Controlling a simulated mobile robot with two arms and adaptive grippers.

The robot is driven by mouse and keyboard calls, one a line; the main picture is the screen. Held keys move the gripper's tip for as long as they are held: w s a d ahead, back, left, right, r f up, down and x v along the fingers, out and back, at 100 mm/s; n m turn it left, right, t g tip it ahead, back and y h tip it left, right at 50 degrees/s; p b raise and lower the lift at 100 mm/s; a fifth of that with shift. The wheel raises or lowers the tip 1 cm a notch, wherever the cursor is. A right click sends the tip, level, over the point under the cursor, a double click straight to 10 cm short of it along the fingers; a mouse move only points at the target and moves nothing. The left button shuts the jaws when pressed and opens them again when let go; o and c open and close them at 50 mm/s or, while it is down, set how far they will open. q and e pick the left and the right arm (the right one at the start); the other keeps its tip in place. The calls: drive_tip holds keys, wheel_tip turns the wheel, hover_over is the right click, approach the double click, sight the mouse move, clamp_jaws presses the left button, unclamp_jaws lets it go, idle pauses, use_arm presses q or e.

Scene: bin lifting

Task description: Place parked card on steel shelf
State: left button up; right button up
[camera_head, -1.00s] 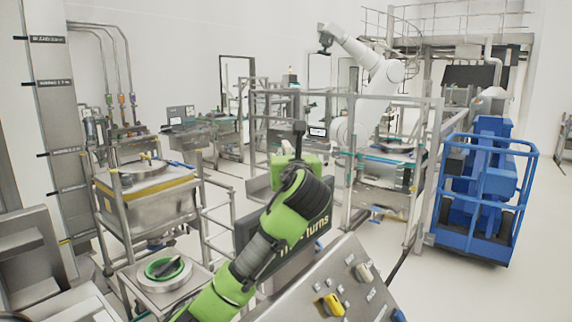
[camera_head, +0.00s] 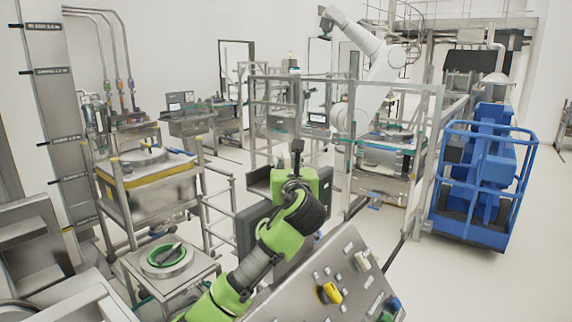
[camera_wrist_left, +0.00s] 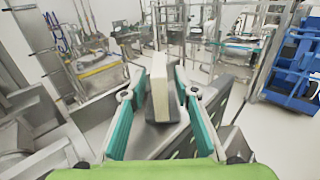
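My left gripper shows in the left wrist view (camera_wrist_left: 161,76) as two teal fingers standing apart. A narrow upright block (camera_wrist_left: 160,88) with a cream face and a dark grey side lies between or just beyond the fingertips. A gap shows at the left finger, and a firm hold is not visible. I cannot tell whether this block is the card. In the head view my green left arm rises from the bottom centre, and its wrist hides the fingers. Steel framed racks, one with a shelf (camera_head: 385,184), stand behind it; I cannot tell which is the task's shelf. My right gripper is out of view.
A sloped control panel (camera_head: 325,270) with knobs lies in front, with a dark panel (camera_head: 246,236) behind it. Steel carts (camera_head: 150,200) stand left. A blue lift platform (camera_head: 480,185) stands right. A white robot arm (camera_head: 375,90) rises behind the racks. Floor is clear at right.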

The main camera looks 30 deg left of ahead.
use_arm(q)
drive_tip(key=shift+r, duration=0.15)
drive_tip(key=b+v, duration=0.5)
drive_tip(key=v, duration=0.7)
idle(0.4)
